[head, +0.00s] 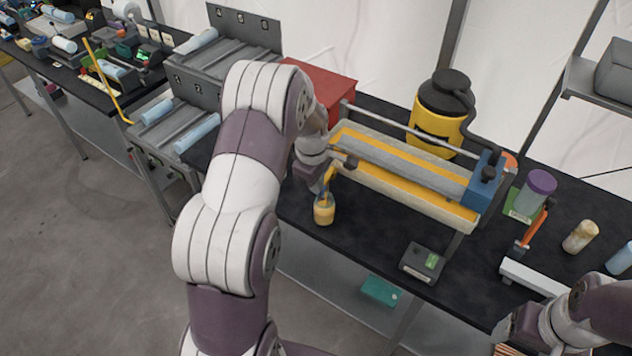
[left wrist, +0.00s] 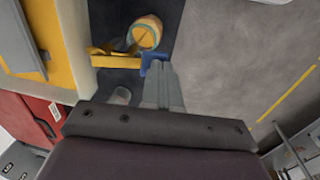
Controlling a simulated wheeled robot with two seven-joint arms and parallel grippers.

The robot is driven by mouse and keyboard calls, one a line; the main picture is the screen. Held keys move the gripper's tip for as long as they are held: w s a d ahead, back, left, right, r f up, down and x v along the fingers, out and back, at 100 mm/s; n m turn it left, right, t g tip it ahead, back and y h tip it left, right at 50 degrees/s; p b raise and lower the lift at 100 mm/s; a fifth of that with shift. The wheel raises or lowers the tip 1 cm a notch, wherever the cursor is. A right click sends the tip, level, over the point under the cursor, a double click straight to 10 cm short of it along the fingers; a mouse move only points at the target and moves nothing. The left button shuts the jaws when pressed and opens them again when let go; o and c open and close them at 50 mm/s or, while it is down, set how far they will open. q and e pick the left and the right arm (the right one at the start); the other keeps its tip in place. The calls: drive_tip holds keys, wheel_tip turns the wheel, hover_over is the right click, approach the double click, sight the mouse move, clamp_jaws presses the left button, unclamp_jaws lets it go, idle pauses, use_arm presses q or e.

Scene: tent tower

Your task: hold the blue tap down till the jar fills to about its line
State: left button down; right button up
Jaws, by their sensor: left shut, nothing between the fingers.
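The jar (head: 324,209) stands upright on the black bench below the yellow spout (head: 328,178), with orange-yellow contents. In the left wrist view the jar (left wrist: 146,33) is seen from above, with a yellow strand in its mouth. I cannot make out its line. The blue tap (left wrist: 154,62) sits at the end of the yellow spout (left wrist: 112,50). My left gripper (left wrist: 165,68) is shut and empty, its fingertips at the blue tap, seemingly touching it. In the head view my left wrist hides the tap. My right arm shows at the lower right, its gripper out of frame.
The long trough (head: 400,190) runs right from the spout. A black-and-yellow canister (head: 436,125) stands behind it. A small grey device (head: 422,262) sits at the bench's front edge, and a purple-lidded jar (head: 536,192) further right. A red box (head: 325,90) is behind my left arm.

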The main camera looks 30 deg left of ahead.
use_arm(q)
drive_tip(key=shift+r, duration=0.1)
idle(0.4)
drive_tip(key=shift+r+p, duration=0.7)
drive_tip(key=shift+r, duration=0.05)
use_arm(e)
drive_tip(key=shift+r, duration=0.7)
use_arm(q)
drive_tip(key=shift+a+r+p, duration=0.1)
drive_tip(key=shift+r+p, duration=0.3)
wheel_tip(320, 180, up, 3)
drive_tip(key=p, duration=0.3)
drive_tip(key=shift+a+r, duration=0.1)
drive_tip(key=shift+r, duration=0.1)
wheel_tip(320, 180, up, 10)
drive_tip(key=s+b, duration=0.1)
drive_tip(key=b, duration=0.2)
drive_tip(key=shift+d+b, duration=0.2)
drive_tip(key=shift+b, duration=0.1)
use_arm(e)
drive_tip(key=shift+d+r, duration=0.1)
drive_tip(key=shift+d, duration=0.45)
use_arm(q)
drive_tip(key=shift+a+f, duration=0.15)
use_arm(e)
drive_tip(key=shift+a, duration=0.1)
